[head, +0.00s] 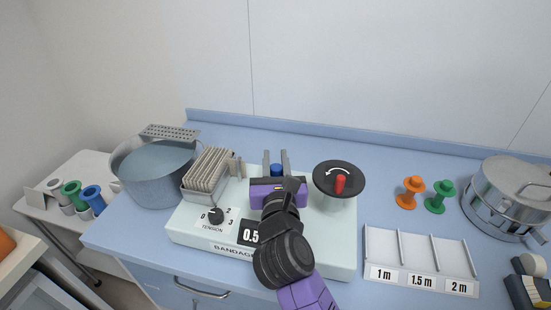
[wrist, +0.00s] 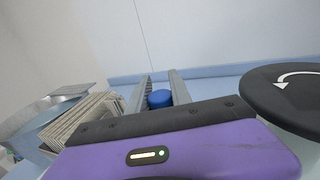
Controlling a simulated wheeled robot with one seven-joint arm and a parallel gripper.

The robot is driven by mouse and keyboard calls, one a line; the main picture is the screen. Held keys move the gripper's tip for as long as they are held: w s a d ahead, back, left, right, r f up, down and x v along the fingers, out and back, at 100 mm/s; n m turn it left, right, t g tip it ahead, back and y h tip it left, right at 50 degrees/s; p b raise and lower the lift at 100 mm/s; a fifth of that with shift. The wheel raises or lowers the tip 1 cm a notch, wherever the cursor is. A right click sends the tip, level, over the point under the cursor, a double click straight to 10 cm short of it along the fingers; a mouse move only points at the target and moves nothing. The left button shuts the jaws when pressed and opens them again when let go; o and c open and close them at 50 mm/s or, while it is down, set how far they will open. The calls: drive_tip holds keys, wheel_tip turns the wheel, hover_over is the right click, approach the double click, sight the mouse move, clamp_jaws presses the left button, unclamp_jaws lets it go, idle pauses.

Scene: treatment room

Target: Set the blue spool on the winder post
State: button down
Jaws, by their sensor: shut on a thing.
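My gripper (head: 277,158) is above the back part of the pale bandage winder (head: 188,232), its fingers pointing to the back wall. It is shut on a blue spool (head: 277,170). In the wrist view the spool's rounded blue end (wrist: 160,98) shows between the two grey fingers (wrist: 161,88). The rest of the spool is hidden behind the purple gripper body. The winder has a black crank disc (head: 335,175) with a red handle (head: 340,183), a tension knob (head: 216,215) and a partly covered display (head: 250,233). I cannot make out the winder post; my gripper and arm cover the middle of the winder.
A folded bandage stack (head: 208,172) stands left of my gripper, beside a grey pot (head: 150,180). Orange (head: 409,192) and green (head: 439,197) spools stand right, behind a labelled tray (head: 420,252). A lidded steel pot (head: 508,195) is far right. A side trolley holds another blue spool (head: 92,196).

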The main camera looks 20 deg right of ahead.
drive_tip(key=shift+f, duration=0.2)
drive_tip(key=c, duration=1.5)
unclamp_jaws()
drive_tip(key=shift+o, duration=0.2)
drive_tip(key=shift+s, duration=0.1)
drive_tip(key=shift+p+v, duration=0.85)
drive_tip(key=shift+v, duration=4.55)
drive_tip(key=shift+r, duration=0.1)
